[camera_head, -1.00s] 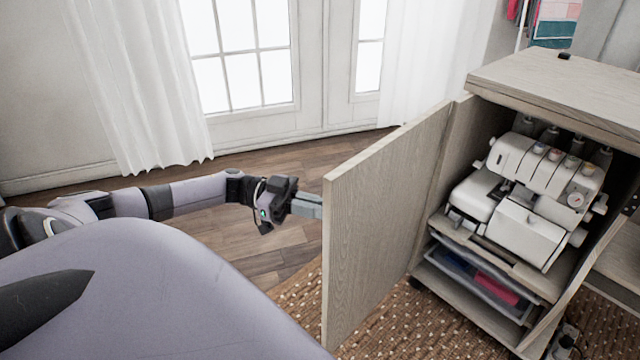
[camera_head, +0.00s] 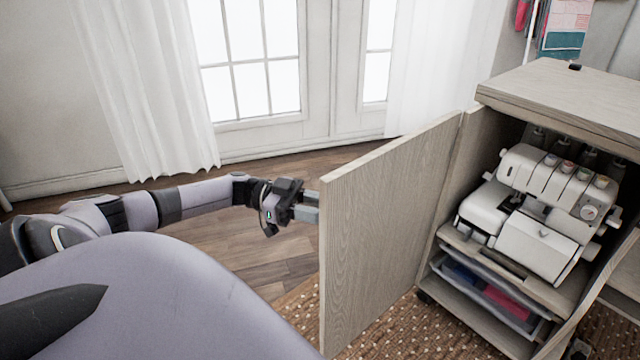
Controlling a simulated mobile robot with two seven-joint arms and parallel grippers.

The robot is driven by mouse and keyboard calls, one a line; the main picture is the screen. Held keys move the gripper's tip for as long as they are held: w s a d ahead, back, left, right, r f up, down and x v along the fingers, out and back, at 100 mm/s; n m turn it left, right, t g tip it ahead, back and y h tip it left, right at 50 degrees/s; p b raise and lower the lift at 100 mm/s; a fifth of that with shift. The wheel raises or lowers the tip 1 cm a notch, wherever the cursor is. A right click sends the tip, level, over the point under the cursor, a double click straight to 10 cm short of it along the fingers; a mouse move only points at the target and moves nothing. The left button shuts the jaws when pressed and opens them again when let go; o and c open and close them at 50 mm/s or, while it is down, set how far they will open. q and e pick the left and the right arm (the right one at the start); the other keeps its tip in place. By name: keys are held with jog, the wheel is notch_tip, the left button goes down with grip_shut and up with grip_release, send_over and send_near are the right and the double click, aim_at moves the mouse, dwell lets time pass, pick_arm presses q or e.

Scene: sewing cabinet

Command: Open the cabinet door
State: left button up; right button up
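The wooden cabinet (camera_head: 487,92) stands at the right. Its left door (camera_head: 385,235) is swung wide open, and its broad wood-grain face shows. My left gripper (camera_head: 312,205) is at the door's free edge, to the left of it. Its two pale fingers show a gap between them, and their tips end at or behind the door edge. I cannot tell whether they touch the door. A second panel (camera_head: 590,303), seen nearly edge-on, stands at the right side of the opening.
A white sewing machine (camera_head: 535,240) sits on the cabinet's shelf, above a clear drawer (camera_head: 485,290) with coloured items. A woven rug (camera_head: 390,332) lies below. Wooden floor (camera_head: 230,240) is clear behind my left arm. White curtains (camera_head: 150,90) and windows are at the back.

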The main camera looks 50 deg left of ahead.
pick_arm(q)
jog(key=shift+s+d+f, duration=0.1)
jog(key=shift+s+f, duration=0.1)
jog(key=shift+f, duration=0.05)
pick_arm(e)
jog(key=shift+s+f, duration=0.1)
jog(key=shift+f, duration=0.05)
pick_arm(q)
jog(key=v, duration=0.7)
pick_arm(e)
jog(key=shift+s, duration=0.1)
pick_arm(q)
jog(key=shift+r, duration=0.15)
